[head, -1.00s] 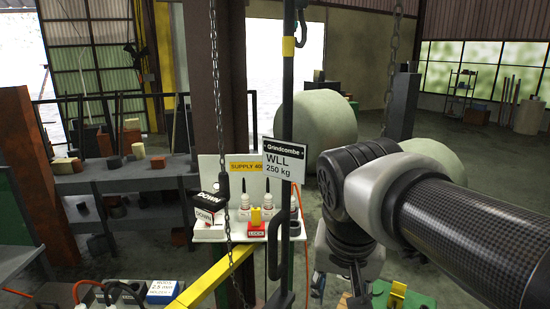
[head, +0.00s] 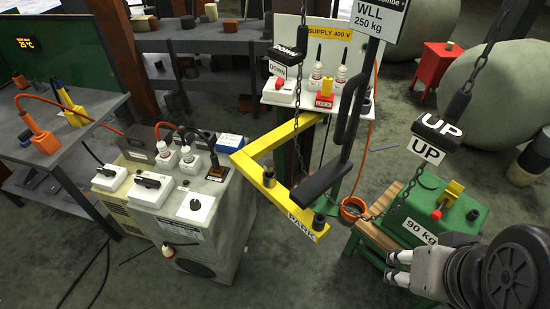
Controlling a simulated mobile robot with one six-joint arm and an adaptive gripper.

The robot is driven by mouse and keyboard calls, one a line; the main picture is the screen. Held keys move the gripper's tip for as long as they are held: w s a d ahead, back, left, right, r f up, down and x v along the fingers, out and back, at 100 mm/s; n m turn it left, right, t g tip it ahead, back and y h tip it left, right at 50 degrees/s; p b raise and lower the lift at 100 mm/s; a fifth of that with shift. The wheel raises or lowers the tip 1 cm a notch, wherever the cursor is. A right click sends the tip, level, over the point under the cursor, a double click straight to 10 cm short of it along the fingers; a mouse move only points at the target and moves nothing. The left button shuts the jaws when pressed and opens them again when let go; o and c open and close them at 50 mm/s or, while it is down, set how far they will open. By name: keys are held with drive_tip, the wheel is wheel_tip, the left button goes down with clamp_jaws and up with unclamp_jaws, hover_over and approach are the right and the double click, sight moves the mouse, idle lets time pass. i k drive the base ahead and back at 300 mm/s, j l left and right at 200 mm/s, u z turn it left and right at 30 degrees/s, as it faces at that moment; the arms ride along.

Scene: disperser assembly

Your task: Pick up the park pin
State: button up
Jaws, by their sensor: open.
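A yellow angled bracket (head: 247,166) carries a white PARK label (head: 302,226) near its front end. Another yellow piece (head: 326,86) stands on the red LOCK block. My gripper (head: 398,268) is at the lower right, open and empty, in front of the green block and apart from the bracket.
A black hook (head: 323,178) hangs over the bracket. Chains hang beside it with DOWN (head: 285,61) and UP (head: 437,129) blocks. The green block (head: 405,226) rests on wooden beams. A grey cabinet (head: 232,205) with switches stands left. Floor shows between cabinet and green block.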

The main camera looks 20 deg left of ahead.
sight(269, 165)
drive_tip(key=u, duration=4.4)
drive_tip(key=z, duration=3)
drive_tip(key=i+z, duration=0.2)
drive_tip(key=i+j+u, duration=0.2)
drive_tip(key=i+u, duration=0.2)
drive_tip(key=i, duration=0.1)
